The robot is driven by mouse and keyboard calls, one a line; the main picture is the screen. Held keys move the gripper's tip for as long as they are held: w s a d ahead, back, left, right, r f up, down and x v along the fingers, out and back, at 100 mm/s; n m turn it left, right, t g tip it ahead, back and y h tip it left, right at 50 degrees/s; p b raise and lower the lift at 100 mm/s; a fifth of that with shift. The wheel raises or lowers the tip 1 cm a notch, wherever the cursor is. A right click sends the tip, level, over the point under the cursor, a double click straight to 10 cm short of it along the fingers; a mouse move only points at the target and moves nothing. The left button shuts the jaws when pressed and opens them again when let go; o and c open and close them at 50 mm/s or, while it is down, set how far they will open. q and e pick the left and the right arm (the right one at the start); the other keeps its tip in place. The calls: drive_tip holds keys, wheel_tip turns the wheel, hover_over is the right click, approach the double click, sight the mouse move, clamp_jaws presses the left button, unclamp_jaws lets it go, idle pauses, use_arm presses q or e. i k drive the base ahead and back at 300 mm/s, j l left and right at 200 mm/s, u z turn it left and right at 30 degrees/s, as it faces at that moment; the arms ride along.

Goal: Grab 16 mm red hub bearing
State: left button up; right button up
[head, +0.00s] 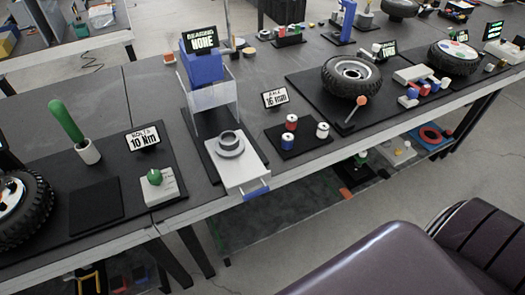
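A small black mat (272,142) lies near the table's front edge with several small cylinders on it. A red-sided cylinder with a pale top (291,121) stands at the mat's back. A whitish cylinder (322,130) stands to the right. Which of these is the red hub bearing is too small to tell for sure. A sign (275,98) behind the mat reads "16 mm"; its upper line is hard to read. Neither of my grippers is in view.
Left of the mat, a station with a blue block (205,68), a clear guard and a pulled-out white drawer (242,170) holding a grey ring sits under a "BEARING NONE" sign (202,40). A tire (351,76) lies to the right.

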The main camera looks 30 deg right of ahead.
sight(291, 121)
drive_tip(key=z, duration=0.75)
drive_tip(key=i+j, duration=0.3)
drive_tip(key=i, duration=0.1)
